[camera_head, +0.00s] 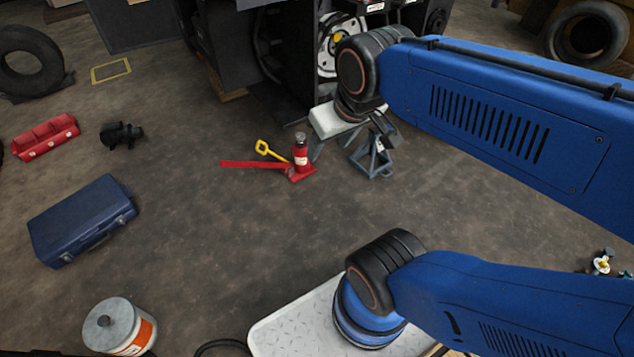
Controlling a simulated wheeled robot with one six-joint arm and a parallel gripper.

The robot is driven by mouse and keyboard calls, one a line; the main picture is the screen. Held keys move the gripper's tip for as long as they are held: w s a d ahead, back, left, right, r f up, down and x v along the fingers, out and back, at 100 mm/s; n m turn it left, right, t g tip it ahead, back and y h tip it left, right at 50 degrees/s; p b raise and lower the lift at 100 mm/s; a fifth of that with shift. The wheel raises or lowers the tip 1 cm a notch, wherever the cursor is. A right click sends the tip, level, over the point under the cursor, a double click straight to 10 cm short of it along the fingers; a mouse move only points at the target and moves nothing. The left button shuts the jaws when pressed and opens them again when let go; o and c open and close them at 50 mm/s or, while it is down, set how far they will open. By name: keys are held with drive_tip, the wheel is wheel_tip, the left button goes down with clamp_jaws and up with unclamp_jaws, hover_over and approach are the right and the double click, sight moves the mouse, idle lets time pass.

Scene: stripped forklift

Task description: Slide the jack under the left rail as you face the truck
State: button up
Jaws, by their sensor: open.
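A red bottle jack (300,158) with a dark top stands upright on the floor near the middle of the head view. A long red bar (250,164) reaches left from its base, and a yellow loop handle (264,149) shows just behind it. The dark stripped truck (285,60) stands behind, at the top middle. The jack is on open floor in front of the truck, apart from it. Which dark member is the left rail is not clear. My blue arm comes in from the right, its black wrist above and right of the jack.
A blue toolbox (82,220), a red tray (45,137) and a white-and-orange can (118,327) lie left.

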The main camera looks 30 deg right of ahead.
drive_tip(key=w+d+f+t+h, duration=0.1)
drive_tip(key=w+d+f, duration=0.2)
drive_tip(key=w, duration=0.8)
drive_tip(key=w+d+f+t, duration=0.15)
drive_tip(key=w+d, duration=0.25)
drive_tip(key=w, duration=0.8)
drive_tip(key=w+d+f, duration=0.4)
drive_tip(key=w+f, duration=0.4)
drive_tip(key=w+d+f, duration=0.4)
drive_tip(key=w+f, duration=0.3)
drive_tip(key=w, duration=0.1)
drive_tip(key=w+d+f+n+t, duration=0.1)
drive_tip(key=w+d+f, duration=0.25)
drive_tip(key=f, duration=0.65)
drive_tip(key=w+d+f+t, duration=0.15)
drive_tip(key=w+f, duration=0.25)
drive_tip(key=f, duration=0.7)
drive_tip(key=s+d+f+t, duration=0.1)
drive_tip(key=s+f, duration=0.1)
drive_tip(key=f, duration=0.9)
drive_tip(key=s+d+f+t+y, duration=0.1)
drive_tip(key=s+f, duration=0.2)
drive_tip(key=f, duration=0.9)
drive_tip(key=shift+f+m+y, duration=0.25)
drive_tip(key=shift+m+y, duration=0.05)
